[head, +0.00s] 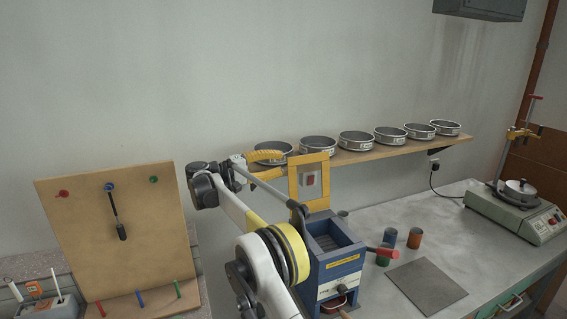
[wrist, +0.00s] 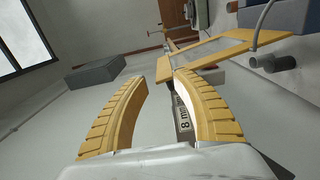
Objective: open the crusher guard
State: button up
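The crusher is a blue box (head: 338,262) on the bench, with its dark hopper facing up and uncovered. Its guard, a yellow frame (head: 324,180), stands roughly upright at the hopper's back edge. In the wrist view the yellow guard frame (wrist: 222,47) lies beyond the right finger, near a grey rod with a round end and the blue crusher body (wrist: 290,14). My gripper (head: 270,164) is left of the guard, close to the shelf edge. Its yellow fingers are apart in the wrist view (wrist: 160,95), with nothing held; contact with the guard cannot be made out.
A wooden shelf (head: 372,151) with several sieves (head: 357,140) runs along the wall behind. A sieve's label shows behind the right finger. A tool board (head: 85,225) stands left. Small cans (head: 414,238), a grey plate (head: 427,285) and a hotplate (head: 515,210) are right of the crusher.

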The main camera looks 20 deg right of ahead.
jog(key=a+p, duration=0.3)
jog(key=a, duration=0.6)
jog(key=shift+s+a+p, duration=0.2)
jog(key=shift+a+p, duration=0.1)
jog(key=shift+a, duration=0.1)
jog(key=shift+c, duration=0.5)
